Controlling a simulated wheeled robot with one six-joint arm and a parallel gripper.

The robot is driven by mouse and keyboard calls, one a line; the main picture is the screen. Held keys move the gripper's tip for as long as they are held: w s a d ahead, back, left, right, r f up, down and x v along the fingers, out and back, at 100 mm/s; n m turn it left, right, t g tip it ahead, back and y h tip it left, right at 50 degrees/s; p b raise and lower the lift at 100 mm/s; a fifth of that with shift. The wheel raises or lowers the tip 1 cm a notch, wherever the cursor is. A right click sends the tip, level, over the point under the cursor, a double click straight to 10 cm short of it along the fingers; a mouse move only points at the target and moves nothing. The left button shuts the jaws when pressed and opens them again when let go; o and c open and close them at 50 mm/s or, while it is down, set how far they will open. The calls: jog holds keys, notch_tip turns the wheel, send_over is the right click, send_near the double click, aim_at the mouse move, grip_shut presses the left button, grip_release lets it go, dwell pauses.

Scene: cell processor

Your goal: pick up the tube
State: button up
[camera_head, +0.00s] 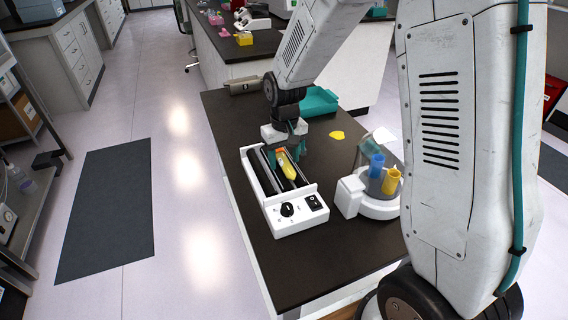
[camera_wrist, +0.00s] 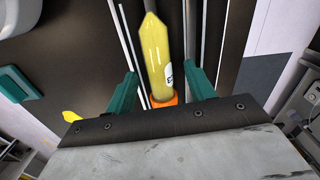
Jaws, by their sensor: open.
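The tube (camera_head: 287,165) is yellow with an orange cap and lies on the black rollers of a white roller device (camera_head: 297,226). In the wrist view the yellow tube (camera_wrist: 157,55) has a pointed end at the top, a white label on its side, and its orange cap (camera_wrist: 163,102) nearest my gripper. My gripper (camera_wrist: 162,88) is open, with one teal finger on each side of the tube near the cap. The fingers look apart from the tube. In the head view my gripper (camera_head: 278,158) is over the roller device; its fingers partly hide the tube's cap end.
A white device (camera_head: 350,197) with blue and yellow tube holders stands right of the roller device. A teal tray (camera_head: 318,101), a yellow item (camera_head: 337,134) and a grey object (camera_head: 243,86) lie farther back on the dark tabletop (camera_head: 222,112). The table's left edge is close to the rollers.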

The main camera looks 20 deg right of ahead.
aim_at(286, 160)
jog(key=shift+f, duration=0.1)
jog(key=c, duration=1.1)
jog(key=shift+o, duration=0.2)
jog(key=shift+r, duration=0.45)
jog(key=shift+c, duration=0.5)
jog(key=r, duration=0.2)
jog(key=shift+s+d+r, duration=0.15)
jog(key=shift+s+r, duration=0.15)
jog(key=shift+r, duration=0.1)
jog(key=s+d+r, duration=0.1)
jog(key=s+d, duration=0.3)
jog(key=s, duration=1.1)
jog(key=shift+r, duration=0.15)
